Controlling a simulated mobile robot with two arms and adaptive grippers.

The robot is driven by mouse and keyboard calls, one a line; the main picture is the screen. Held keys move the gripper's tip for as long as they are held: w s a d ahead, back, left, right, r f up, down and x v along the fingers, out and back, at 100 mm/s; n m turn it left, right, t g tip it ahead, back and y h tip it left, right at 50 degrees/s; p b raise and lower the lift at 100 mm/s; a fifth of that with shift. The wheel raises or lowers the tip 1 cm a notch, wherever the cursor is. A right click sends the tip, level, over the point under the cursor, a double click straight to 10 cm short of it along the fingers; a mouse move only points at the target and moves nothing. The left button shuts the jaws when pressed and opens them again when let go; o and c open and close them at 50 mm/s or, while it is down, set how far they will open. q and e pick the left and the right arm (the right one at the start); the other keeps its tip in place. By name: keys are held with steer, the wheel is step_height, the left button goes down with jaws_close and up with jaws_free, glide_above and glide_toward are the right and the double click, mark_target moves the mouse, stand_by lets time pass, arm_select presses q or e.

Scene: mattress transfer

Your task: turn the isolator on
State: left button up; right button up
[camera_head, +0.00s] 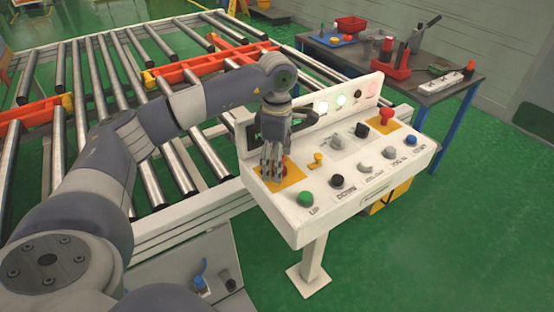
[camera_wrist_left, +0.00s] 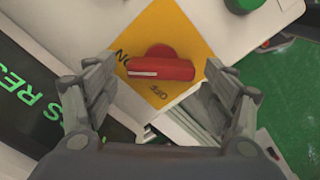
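The isolator is a red rotary knob (camera_wrist_left: 160,68) on a yellow plate (camera_wrist_left: 165,32) marked ON and OFF. In the left wrist view its white line lies towards the picture's left, close to the ON lettering; OFF is below the knob. My left gripper (camera_wrist_left: 160,72) is open, with its fingers on either side of the knob; small gaps seem to show, and contact is unclear. In the head view, my left gripper (camera_head: 272,172) points down over the yellow plate (camera_head: 293,172) at the left of the white control panel (camera_head: 340,205) and hides most of the knob. My right gripper is out of view.
The panel also holds a green button (camera_head: 305,199), a small yellow switch (camera_head: 318,158), several other buttons and a red emergency stop (camera_head: 386,116). A lit screen (camera_wrist_left: 25,95) stands beside the knob. A roller conveyor (camera_head: 100,95) lies behind, and a tool table (camera_head: 435,88) stands back right.

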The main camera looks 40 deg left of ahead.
arm_select(q)
step_height(320, 180, up, 12)
stand_by(0.6)
stand_by(0.5)
